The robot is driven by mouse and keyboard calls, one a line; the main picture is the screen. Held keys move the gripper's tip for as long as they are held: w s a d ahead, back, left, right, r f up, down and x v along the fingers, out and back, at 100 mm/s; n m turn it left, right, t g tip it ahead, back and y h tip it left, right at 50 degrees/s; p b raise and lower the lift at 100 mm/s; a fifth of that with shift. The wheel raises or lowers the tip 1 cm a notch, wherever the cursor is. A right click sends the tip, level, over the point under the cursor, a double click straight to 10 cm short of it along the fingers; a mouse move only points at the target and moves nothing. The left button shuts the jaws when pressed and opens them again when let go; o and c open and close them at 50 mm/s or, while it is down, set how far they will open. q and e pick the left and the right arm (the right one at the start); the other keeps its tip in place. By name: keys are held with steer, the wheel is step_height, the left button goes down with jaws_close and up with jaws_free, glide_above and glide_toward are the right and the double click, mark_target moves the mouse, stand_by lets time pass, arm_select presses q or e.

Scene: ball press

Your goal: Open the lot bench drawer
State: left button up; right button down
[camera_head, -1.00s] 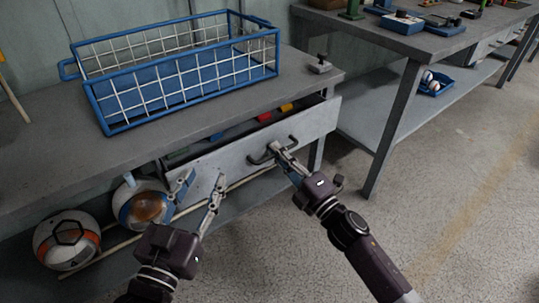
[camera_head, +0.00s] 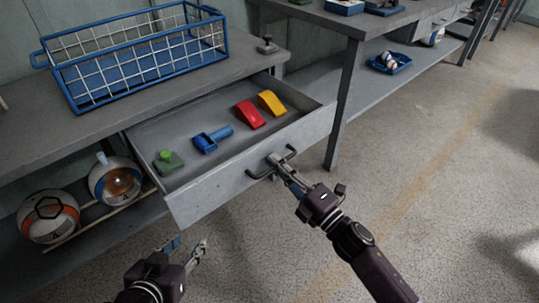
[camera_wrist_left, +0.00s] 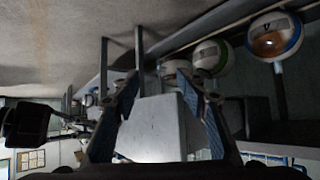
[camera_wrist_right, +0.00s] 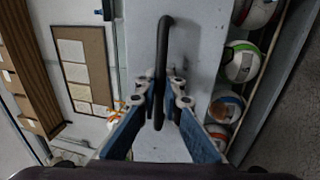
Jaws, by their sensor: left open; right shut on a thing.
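The lot bench drawer (camera_head: 245,166) stands pulled well out from under the bench top in the head view. Inside lie a green item (camera_head: 168,161), a blue item (camera_head: 212,139), a red item (camera_head: 249,114) and a yellow item (camera_head: 271,103). My right gripper (camera_head: 282,168) is shut on the dark drawer handle (camera_head: 291,151). The handle (camera_wrist_right: 163,50) runs between its fingers in the right wrist view. My left gripper (camera_head: 187,246) is open and empty, in front of and below the drawer's left end, apart from it.
A blue wire basket (camera_head: 140,62) stands on the bench top (camera_head: 100,108). Balls (camera_head: 115,182) rest on the shelf beneath. A second bench (camera_head: 345,90) on the right holds a blue tray of balls (camera_head: 390,64) on its lower shelf. The floor (camera_head: 430,200) at right is clear.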

arm_select(q)
steer(key=shift+s+a+f+g, duration=0.2)
steer(key=shift+s+f+g, duration=0.1)
steer(key=shift+s+f, duration=0.15)
arm_select(e)
steer(key=shift+s+d+f, duration=0.1)
steer(key=shift+s+d, duration=0.2)
steer(key=shift+s, duration=0.05)
steer(key=c, duration=2.3)
jaws_free()
steer(key=shift+c, duration=0.2)
steer(key=v, duration=1.2)
